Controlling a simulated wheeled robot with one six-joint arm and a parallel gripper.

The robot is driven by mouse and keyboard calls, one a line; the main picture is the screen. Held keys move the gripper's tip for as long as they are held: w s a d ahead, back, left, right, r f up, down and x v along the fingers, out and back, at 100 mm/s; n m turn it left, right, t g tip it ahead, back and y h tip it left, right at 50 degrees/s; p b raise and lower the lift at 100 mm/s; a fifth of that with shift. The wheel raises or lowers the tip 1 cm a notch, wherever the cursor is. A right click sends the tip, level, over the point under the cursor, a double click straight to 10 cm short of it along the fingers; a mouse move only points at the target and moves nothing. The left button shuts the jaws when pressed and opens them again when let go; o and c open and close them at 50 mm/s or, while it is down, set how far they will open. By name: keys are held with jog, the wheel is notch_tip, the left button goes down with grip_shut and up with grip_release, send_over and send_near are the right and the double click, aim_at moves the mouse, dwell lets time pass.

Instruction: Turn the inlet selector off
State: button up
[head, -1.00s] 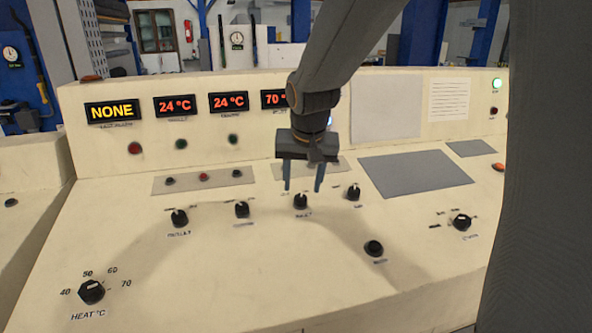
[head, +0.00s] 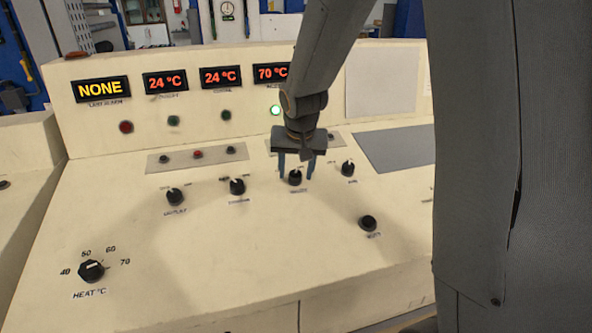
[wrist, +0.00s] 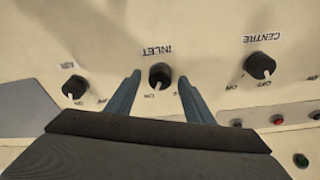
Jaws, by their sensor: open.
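The inlet selector (wrist: 160,76) is a small black knob with a white pointer line, under an upside-down INLET label in the wrist view. In the head view the same knob (head: 295,178) is in the middle of the sloped panel. My gripper (head: 296,176) is open, with its two blue fingers pointing down, one on each side of the knob. In the wrist view the gripper (wrist: 160,78) shows a gap between each finger and the knob.
The CENTRE knob (wrist: 260,66) and the AIR knob (wrist: 74,87) flank the inlet selector. A black knob (head: 368,222) is lower right, and the heat dial (head: 91,270) is at front left. An alarm display (head: 100,89) reads NONE. The panel's front middle is clear.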

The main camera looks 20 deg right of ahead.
jog(key=shift+c, duration=0.2)
jog(key=c, duration=1)
